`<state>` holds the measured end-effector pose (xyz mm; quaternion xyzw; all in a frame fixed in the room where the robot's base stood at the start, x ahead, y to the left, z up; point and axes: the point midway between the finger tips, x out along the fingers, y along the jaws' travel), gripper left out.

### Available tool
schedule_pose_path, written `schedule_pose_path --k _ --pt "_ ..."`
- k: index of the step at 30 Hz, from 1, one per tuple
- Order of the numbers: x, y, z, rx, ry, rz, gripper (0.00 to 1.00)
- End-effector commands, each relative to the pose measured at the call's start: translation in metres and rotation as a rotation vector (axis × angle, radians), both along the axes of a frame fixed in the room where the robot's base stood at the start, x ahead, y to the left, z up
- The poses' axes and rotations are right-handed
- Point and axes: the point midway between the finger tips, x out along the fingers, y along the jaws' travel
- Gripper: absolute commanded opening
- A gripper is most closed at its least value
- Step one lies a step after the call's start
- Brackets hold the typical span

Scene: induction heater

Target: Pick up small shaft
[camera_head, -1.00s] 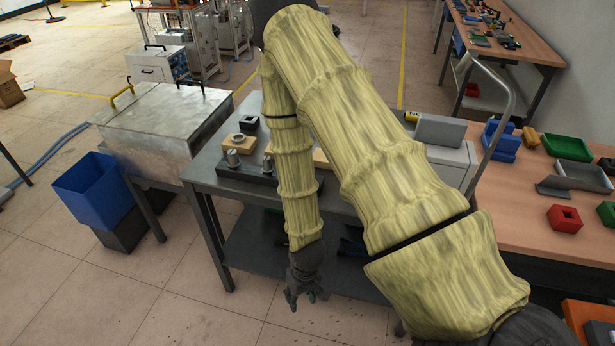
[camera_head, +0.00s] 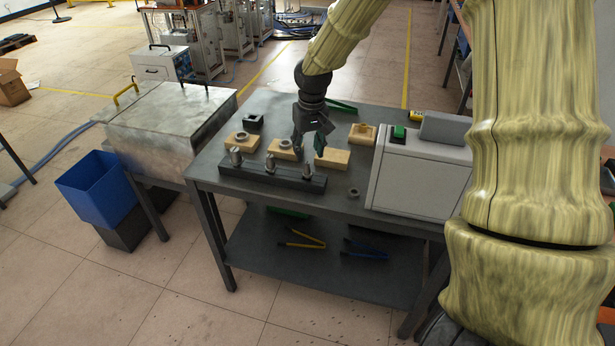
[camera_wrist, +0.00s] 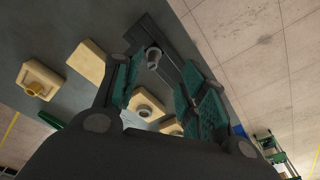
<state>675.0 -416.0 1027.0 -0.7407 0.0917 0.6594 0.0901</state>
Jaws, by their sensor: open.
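A dark holder block (camera_head: 285,181) near the front edge of the dark table carries three upright metal shafts. The right one is the smallest, and I take it as the small shaft (camera_head: 307,171). It shows in the wrist view (camera_wrist: 153,57) as a round metal end beyond my fingertips. My gripper (camera_head: 308,149) points down above and slightly behind the holder, close to the small shaft. Its green-padded fingers stand apart in the wrist view (camera_wrist: 155,88), with nothing held between them. The gap between fingers and shaft is hard to judge.
Several wooden blocks (camera_head: 333,158) stand close behind the holder, some with metal rings. A grey machine (camera_head: 415,185) with a green button stands at the right. A loose ring (camera_head: 353,192) lies near the front edge. A metal box (camera_head: 170,125) stands left of the table.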

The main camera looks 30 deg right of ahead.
Motion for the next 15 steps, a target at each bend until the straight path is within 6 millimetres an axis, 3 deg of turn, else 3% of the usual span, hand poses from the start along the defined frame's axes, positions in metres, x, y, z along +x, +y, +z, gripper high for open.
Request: schedule_pose_path --k 3,6,15 --pt "0.003 -0.010 0.017 -0.009 -0.004 -0.014 0.42" --pt "0.004 -0.014 0.020 -0.012 -0.003 -0.018 0.42" --pt "0.008 -0.015 -0.012 -0.014 0.000 -0.018 0.42"
